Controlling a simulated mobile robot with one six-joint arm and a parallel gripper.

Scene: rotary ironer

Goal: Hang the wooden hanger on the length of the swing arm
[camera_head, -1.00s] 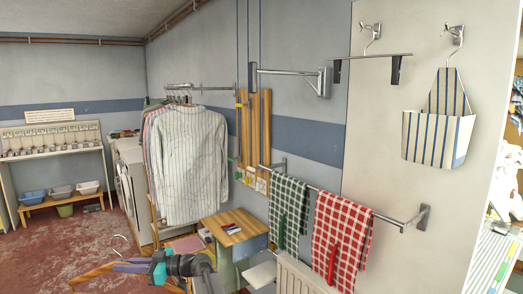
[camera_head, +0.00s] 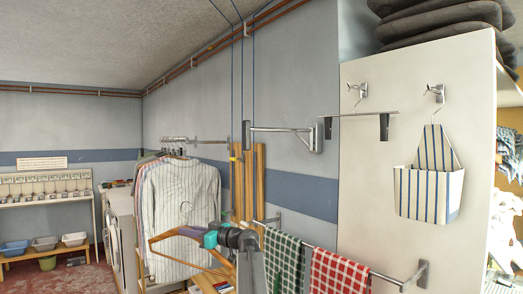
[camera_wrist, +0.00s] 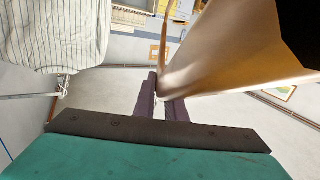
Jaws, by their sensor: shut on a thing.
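The wooden hanger (camera_head: 160,239) is in the head view in front of the striped shirts. Its metal hook (camera_head: 186,208) points up, and its lower bar slants down to the right. My gripper (camera_head: 181,231) is shut on it near the top. In the wrist view the hanger's wood (camera_wrist: 235,45) looms large above the dark purple fingers of my gripper (camera_wrist: 160,80). The swing arm (camera_head: 280,129) is a thin metal bar on a wall bracket (camera_head: 318,135), pointing left. The hanger is apart from it, lower and to the left. The swing arm looks bare.
Striped shirts (camera_head: 172,205) hang on a rail (camera_head: 205,141) at left. Checked towels (camera_head: 340,274) hang on a lower rail at right. Wooden boards (camera_head: 250,180) lean below the swing arm.

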